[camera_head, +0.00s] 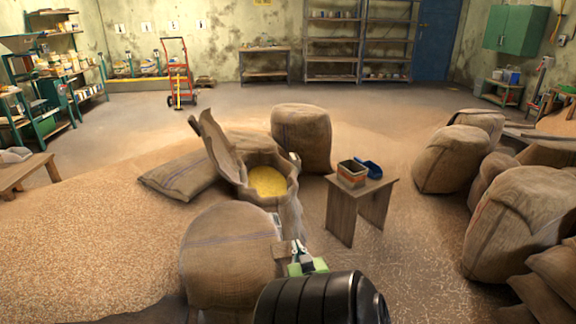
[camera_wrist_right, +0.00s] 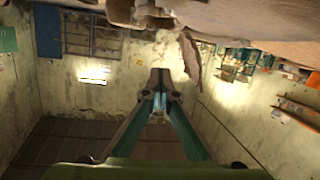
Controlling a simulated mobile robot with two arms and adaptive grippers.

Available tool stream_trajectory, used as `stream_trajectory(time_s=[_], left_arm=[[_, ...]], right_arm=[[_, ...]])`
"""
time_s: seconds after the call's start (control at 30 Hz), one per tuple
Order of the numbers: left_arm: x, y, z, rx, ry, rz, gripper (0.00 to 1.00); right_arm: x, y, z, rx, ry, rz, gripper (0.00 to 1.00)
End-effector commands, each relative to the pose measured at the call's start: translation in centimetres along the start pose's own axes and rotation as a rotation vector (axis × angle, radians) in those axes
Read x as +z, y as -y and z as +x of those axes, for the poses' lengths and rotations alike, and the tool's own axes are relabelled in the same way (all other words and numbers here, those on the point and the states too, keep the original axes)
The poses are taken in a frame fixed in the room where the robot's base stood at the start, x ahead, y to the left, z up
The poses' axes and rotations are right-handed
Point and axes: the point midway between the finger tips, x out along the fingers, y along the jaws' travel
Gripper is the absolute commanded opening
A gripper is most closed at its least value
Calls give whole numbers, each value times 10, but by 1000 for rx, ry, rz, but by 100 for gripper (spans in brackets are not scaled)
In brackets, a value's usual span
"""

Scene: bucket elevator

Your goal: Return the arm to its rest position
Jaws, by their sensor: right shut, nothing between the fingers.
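My right arm comes in from the bottom edge of the head view, with its black forearm nearest. My right gripper (camera_head: 298,247) has a green body and sits in front of the closed burlap sack (camera_head: 225,255). In the wrist view its two fingers (camera_wrist_right: 160,80) meet at the tips, shut and empty. Whether it touches the sack I cannot tell. Behind it stands an open burlap sack (camera_head: 225,150) of yellow grain (camera_head: 267,181). My left gripper is not in view.
A small wooden stool (camera_head: 360,205) stands right of the open sack, bearing an open box (camera_head: 352,174) and a blue scoop (camera_head: 369,168). Large sacks (camera_head: 453,158) crowd the right. Loose grain (camera_head: 90,240) covers the left floor. A red hand truck (camera_head: 178,72) stands at the back.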

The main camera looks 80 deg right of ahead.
Motion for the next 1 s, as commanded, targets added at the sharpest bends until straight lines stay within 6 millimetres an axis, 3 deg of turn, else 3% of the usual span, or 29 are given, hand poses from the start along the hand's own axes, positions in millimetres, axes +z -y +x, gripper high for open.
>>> stream_trajectory(time_s=[0.3,0.37,0.43,0.57,0.67,0.8,0.9,1.0], left_arm=[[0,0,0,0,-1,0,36],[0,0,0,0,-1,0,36],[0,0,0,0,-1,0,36],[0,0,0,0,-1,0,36],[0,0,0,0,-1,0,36],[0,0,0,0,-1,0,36],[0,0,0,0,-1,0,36],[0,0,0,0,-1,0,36]], right_arm=[[0,1,-5,-2,0,0,0],[0,6,-5,-12,7,-3,0],[0,24,-5,-43,26,-14,0],[6,94,-14,-167,112,-66,0],[18,164,-40,-301,211,-142,0],[43,248,-102,-494,356,-279,0],[64,290,-161,-626,458,-397,0],[82,312,-218,-736,543,-508,0]])
